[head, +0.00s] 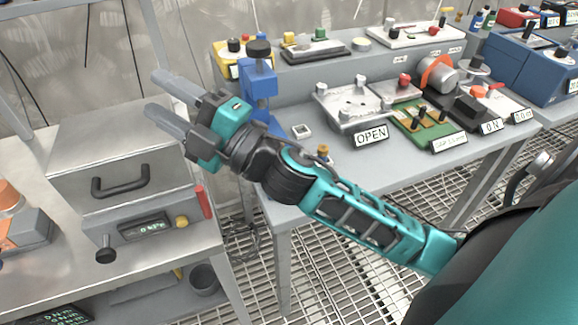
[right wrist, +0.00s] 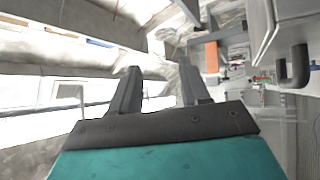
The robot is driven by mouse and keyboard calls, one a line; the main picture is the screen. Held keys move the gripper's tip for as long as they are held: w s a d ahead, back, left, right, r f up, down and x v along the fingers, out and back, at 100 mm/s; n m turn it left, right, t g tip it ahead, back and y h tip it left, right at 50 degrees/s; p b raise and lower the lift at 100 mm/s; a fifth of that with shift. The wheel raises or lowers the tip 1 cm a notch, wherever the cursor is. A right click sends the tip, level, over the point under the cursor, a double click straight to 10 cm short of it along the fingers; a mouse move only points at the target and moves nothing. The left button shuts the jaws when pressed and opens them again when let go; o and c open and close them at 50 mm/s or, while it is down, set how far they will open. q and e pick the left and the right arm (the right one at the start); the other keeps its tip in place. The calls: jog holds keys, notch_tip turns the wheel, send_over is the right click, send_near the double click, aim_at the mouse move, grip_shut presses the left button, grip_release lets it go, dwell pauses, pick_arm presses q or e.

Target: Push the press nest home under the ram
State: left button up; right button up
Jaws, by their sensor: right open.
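A blue press (head: 258,85) with a black knob on top stands at the left end of the grey bench. Its lower part is partly hidden behind my right gripper and wrist, so I cannot make out the ram clearly. A small pale square piece with a dark centre (head: 301,131) sits on the bench to the right of the press's foot. I cannot tell whether it is the nest. My right gripper (head: 165,95) is open and empty, left of the press and pointing left. Its spread fingers also show in the right wrist view (right wrist: 158,75). My left gripper is out of view.
A steel box with a black handle (head: 121,182) and a digital display stands on the left table. On the bench are an OPEN sign (head: 371,136), a silver fixture (head: 350,103), a green board (head: 428,124) and blue boxes (head: 525,72). Grating floor lies between the tables.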

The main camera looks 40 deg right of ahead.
jog(key=s+a+r+n+g+y, duration=0.25)
jog(key=a+n+g+y, duration=0.45)
jog(key=n, duration=0.6)
jog(key=s+f+n+g+h, duration=0.2)
jog(key=s+f+n+g, duration=0.3)
jog(key=n+g, duration=0.6)
jog(key=w+d+f+n+g+h, duration=0.1)
jog(key=w+d+f+n+h, duration=0.1)
jog(key=d+f+h, duration=0.35)
jog(key=w+d+f+n+h, duration=0.25)
jog(key=d+h, duration=0.35)
jog(key=d, duration=0.3)
jog(key=d+m+h, duration=0.2)
jog(key=d+h, duration=0.4)
jog(key=d, duration=0.5)
jog(key=shift+n+y, duration=0.25)
jog(key=f, duration=0.7)
jog(key=f+b, duration=0.1)
jog(key=f, duration=0.3)
jog(key=shift+w+a+f, duration=0.1)
jog(key=shift+w+f, duration=0.2)
jog(key=shift+w, duration=0.05)
jog(key=shift+c, duration=0.4)
grip_shut()
